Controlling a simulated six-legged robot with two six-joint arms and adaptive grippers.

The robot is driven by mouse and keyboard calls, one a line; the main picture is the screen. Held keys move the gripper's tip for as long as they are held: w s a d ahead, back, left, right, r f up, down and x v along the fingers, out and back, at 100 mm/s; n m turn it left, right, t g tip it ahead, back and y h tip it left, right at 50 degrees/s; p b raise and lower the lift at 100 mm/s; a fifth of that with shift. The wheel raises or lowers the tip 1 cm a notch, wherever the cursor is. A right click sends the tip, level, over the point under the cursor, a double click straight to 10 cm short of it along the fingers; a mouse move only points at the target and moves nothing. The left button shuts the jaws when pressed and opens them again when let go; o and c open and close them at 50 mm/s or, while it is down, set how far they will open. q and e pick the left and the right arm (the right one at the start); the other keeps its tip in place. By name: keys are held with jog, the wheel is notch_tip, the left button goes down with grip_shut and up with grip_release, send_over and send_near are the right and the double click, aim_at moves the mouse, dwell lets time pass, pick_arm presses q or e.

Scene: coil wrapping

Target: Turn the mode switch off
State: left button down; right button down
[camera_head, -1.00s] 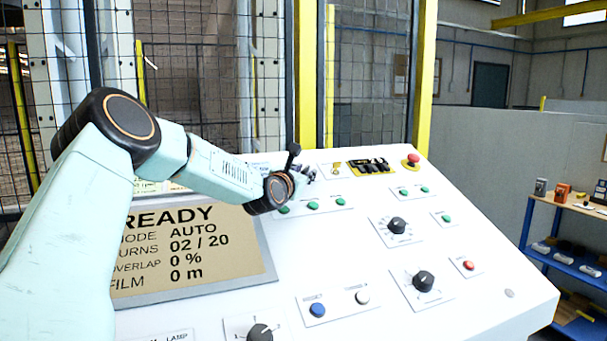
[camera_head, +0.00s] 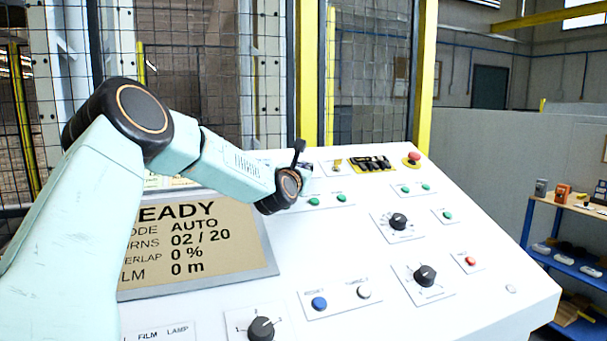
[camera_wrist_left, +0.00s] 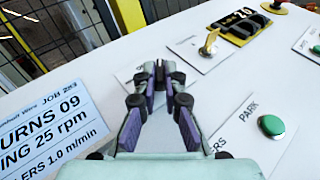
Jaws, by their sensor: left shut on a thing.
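My left gripper (camera_wrist_left: 161,72) is shut at a small white plate (camera_wrist_left: 124,75) on the sloped panel, in the left wrist view. Its fingertips close on a control there, which I take to be the mode switch; the fingers hide nearly all of it, so its setting cannot be seen. In the head view my left wrist covers most of this spot. The screen (camera_head: 200,240) reads AUTO on its mode line. My right gripper is not in view.
A key switch (camera_wrist_left: 208,46) stands close by on its own plate. A green PARK button (camera_wrist_left: 271,126) is to the right. Black knobs (camera_head: 397,221), more buttons and a red emergency stop (camera_head: 413,157) also stick up. A mesh fence (camera_head: 200,70) rises behind the panel.

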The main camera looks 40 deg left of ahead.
pick_arm(q)
jog(key=shift+w+d+f+n+g+y+b, duration=0.15)
jog(key=shift+n+g+y+b, duration=0.4)
jog(key=shift+n+y+b, duration=0.5)
jog(key=shift+d+r+n+g+y+b, duration=0.1)
jog(key=shift+n+g+y+b, duration=0.45)
jog(key=shift+n+y+b, duration=0.5)
jog(key=c, duration=1.4)
grip_release()
jog(key=shift+w+a+f, duration=0.1)
jog(key=shift+a+f, duration=0.05)
jog(key=shift+c, duration=0.2)
jog(key=shift+d, duration=0.2)
jog(key=v, duration=1)
jog(key=shift+d, duration=0.1)
jog(key=shift+v, duration=0.95)
